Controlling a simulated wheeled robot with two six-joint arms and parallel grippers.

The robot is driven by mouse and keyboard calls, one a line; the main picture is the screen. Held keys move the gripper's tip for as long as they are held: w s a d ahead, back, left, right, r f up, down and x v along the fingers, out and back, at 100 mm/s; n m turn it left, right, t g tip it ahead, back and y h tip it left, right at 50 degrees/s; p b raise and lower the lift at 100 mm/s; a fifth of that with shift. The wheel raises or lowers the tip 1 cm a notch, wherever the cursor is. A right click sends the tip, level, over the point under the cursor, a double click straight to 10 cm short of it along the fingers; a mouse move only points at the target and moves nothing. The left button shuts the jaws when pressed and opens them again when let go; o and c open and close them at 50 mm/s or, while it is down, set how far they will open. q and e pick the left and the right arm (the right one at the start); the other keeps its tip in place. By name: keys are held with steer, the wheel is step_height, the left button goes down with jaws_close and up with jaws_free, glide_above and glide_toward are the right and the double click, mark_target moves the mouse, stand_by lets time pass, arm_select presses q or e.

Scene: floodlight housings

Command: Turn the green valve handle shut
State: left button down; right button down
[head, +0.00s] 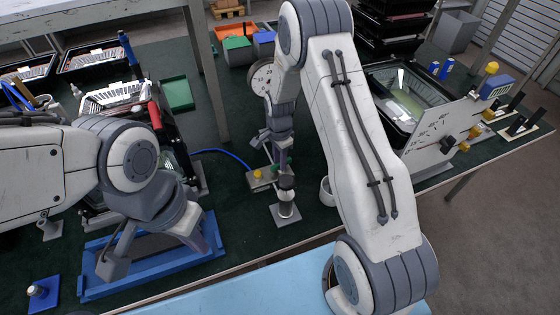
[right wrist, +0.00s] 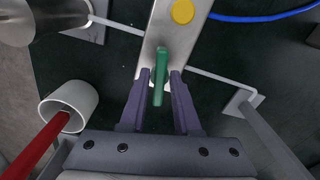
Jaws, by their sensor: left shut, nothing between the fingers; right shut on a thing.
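The green valve handle (right wrist: 160,75) shows in the right wrist view as a narrow upright bar, running roughly along the pale metal plate (right wrist: 176,38). My right gripper (right wrist: 160,82) has one finger on each side of the handle and is shut on it. In the head view, my right gripper (head: 281,162) is lowered at the plate (head: 262,183), and its fingers hide part of the handle. A yellow round knob (right wrist: 182,11) sits on the same plate. My left gripper (head: 113,266) is shut and empty above a blue frame (head: 150,278) at the left.
A blue hose (head: 222,153) runs from the plate to the left. A grey cylinder (head: 285,200) stands close in front of the plate.

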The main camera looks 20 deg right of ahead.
steer(key=shift+w+m, duration=0.1)
steer(key=shift+m, duration=1.1)
steer(key=shift+r, duration=0.1)
steer(key=c, duration=0.8)
jaws_free()
steer(key=shift+c, duration=0.2)
steer(key=shift+r, duration=0.1)
step_height(320, 180, up, 10)
steer(key=b, duration=0.1)
steer(key=shift+b, duration=0.35)
steer(key=shift+r, duration=0.1)
